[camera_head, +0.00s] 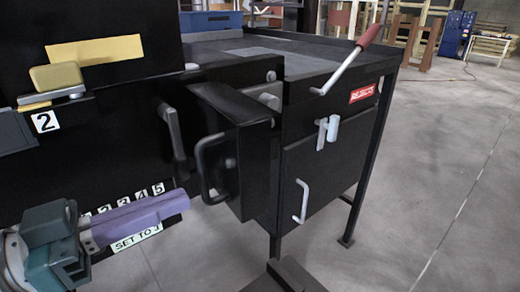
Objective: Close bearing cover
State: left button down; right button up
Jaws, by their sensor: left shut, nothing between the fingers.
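A black box-shaped panel (253,160) with a black loop handle (204,168) juts out from the machine near the middle of the view. It looks like the bearing cover, standing out at an angle from the dark machine face; its hinge is not clear. My left gripper (72,241), with teal finger blocks, is at the lower left. It is shut and empty, beside the inner end of a purple lever (140,217) and well left of the panel. Whether it touches the lever is unclear. My right gripper is out of view.
A dark reject bin stands at the right with a red REJECTS label (363,93), a white latch (327,131) and a white door handle (302,201). A red-gripped lever (346,58) rises above it. A yellow handle (56,77) is at upper left. The right floor is clear.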

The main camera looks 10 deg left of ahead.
aim_at(238, 178)
pick_arm(q)
jog(key=x, duration=0.6)
jog(key=shift+w, duration=0.15)
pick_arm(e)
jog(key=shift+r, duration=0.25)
pick_arm(q)
jog(key=shift+d, duration=0.1)
